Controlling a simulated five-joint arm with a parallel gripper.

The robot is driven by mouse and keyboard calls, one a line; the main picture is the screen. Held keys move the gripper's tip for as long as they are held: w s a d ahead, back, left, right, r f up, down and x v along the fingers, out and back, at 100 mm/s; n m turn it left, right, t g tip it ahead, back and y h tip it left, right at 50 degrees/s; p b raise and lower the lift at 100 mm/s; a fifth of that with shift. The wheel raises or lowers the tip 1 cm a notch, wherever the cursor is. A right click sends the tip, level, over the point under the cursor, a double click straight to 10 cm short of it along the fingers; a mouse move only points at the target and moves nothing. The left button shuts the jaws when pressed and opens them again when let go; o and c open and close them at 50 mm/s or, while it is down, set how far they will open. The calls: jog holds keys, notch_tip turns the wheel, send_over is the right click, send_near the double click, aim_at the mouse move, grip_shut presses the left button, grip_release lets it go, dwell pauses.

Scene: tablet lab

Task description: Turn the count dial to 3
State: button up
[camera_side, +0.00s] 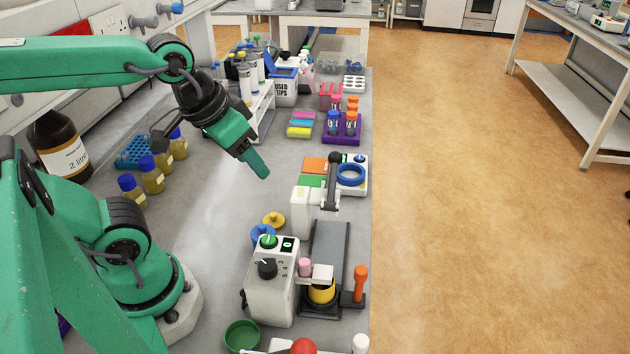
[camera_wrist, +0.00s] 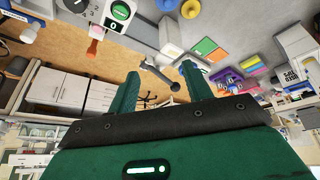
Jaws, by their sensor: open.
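The white machine (camera_side: 271,300) stands at the front of the bench. A black knob (camera_side: 267,268) on its sloped top looks like the count dial; its setting is too small to read. Above it are a green round button (camera_side: 268,241) and a small dark display (camera_side: 288,245). In the wrist view the display (camera_wrist: 113,23) seems to read 0, and the black knob (camera_wrist: 75,5) is cut by the top edge. My gripper (camera_side: 258,166) is open and empty, high above the bench, behind and clear of the machine. Its two fingers also show in the wrist view (camera_wrist: 160,82).
A grey conveyor (camera_side: 329,250) with a yellow piece (camera_side: 321,292) lies right of the machine. An upright orange peg (camera_side: 360,283) stands near the bench edge. A post with a dark lever (camera_side: 333,182) rises behind the conveyor. Bare bench lies left of the machine.

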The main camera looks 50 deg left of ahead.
aim_at(267, 265)
jog(key=s+d+f+n+g, duration=0.1)
jog(key=d, duration=0.2)
jog(key=s+d+f+n+g, duration=0.1)
jog(key=d+g, duration=0.1)
jog(key=d, duration=0.2)
jog(key=s+d+f+n+g, duration=0.1)
jog(key=d, duration=0.2)
jog(key=shift+s+d+f, duration=0.1)
jog(key=shift+s+d, duration=0.15)
jog(key=shift+s, duration=0.1)
jog(key=shift+s+d+f+n+g, duration=0.15)
jog(key=shift+s+d+n+g, duration=0.25)
jog(key=shift+d+n+g, duration=0.1)
jog(key=shift+f, duration=0.15)
jog(key=shift+f, duration=3.8)
jog(key=c, duration=1)
